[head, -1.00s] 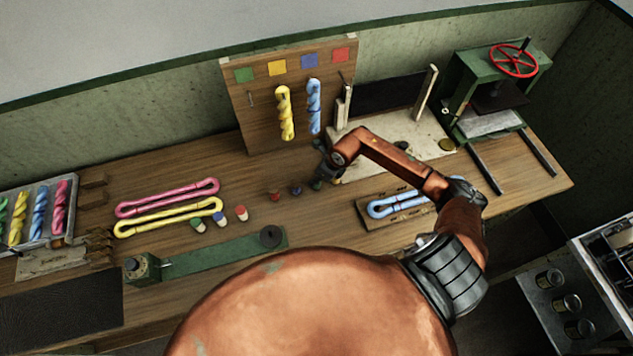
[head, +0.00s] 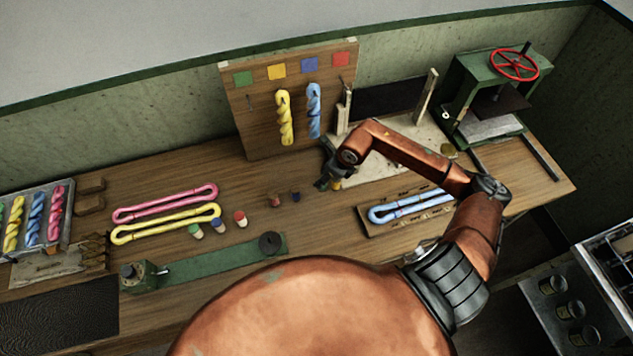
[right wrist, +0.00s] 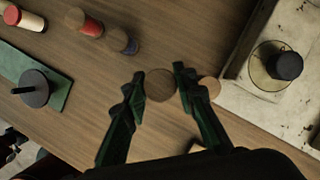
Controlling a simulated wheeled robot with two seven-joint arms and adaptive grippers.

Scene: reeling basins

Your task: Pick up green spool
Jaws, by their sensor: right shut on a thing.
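My right gripper (head: 326,183) is low over the bench, at the right end of a short row of spools. In the right wrist view its two dark green fingers (right wrist: 160,85) are shut on a spool (right wrist: 159,87). Only that spool's round tan end shows; its side colour is hidden. A yellowish spool (head: 337,185) stands just right of the fingers, and its end also shows in the wrist view (right wrist: 209,86). A blue spool (head: 296,196) and a red spool (head: 275,200) stand to the left. My left gripper is not in view.
Several white-bodied spools (head: 217,226) stand further left, near pink (head: 165,204) and yellow skeins. A pale board with posts (head: 405,150) lies right of the gripper. A blue skein on a wooden block (head: 405,210) is nearer. Bare bench lies behind the row.

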